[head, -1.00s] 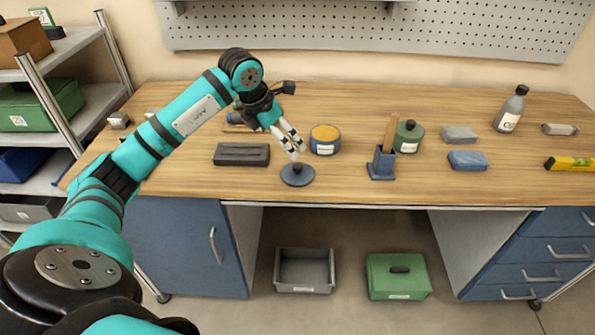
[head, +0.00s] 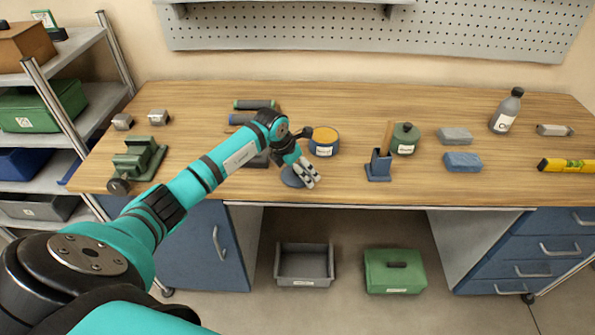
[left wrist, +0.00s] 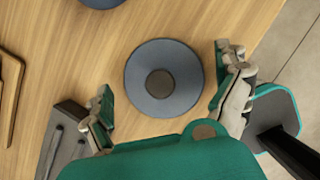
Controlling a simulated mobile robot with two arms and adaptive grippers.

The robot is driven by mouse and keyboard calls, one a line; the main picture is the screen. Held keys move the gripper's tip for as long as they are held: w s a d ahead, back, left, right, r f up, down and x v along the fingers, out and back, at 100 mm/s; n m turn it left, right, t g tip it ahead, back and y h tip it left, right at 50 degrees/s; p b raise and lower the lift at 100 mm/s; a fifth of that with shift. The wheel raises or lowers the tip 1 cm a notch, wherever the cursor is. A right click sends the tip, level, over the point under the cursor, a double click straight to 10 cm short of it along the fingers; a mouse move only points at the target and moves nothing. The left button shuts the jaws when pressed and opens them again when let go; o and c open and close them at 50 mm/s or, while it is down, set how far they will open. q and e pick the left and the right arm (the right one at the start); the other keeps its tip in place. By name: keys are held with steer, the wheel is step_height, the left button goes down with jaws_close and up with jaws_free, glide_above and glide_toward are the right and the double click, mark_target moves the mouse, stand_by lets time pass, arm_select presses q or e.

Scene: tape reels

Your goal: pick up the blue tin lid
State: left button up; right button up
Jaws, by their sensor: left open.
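The blue tin lid (head: 290,179) is a flat grey-blue disc lying on the workbench near its front edge. In the head view my left gripper partly covers it. In the left wrist view the lid (left wrist: 140,90) shows whole, with a dark round knob at its centre. My left gripper (head: 311,177) is open and empty, low over the lid's right side in the head view. In the left wrist view its two fingers stand apart, one on each side of the lid, and no contact shows. My right gripper is not in view.
A blue tin with an orange top (head: 325,141) stands just behind the lid. A blue holder (head: 379,166) is to the right. A dark grey block (left wrist: 66,140) lies left of the lid. A green vise (head: 138,160) is farther left. The bench's front edge (head: 400,203) is close.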

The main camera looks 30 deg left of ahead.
arm_select(q)
steer(key=shift+f, duration=0.1)
steer(key=shift+c, duration=0.3)
steer(key=shift+s, duration=0.1)
steer(key=c, duration=1.5)
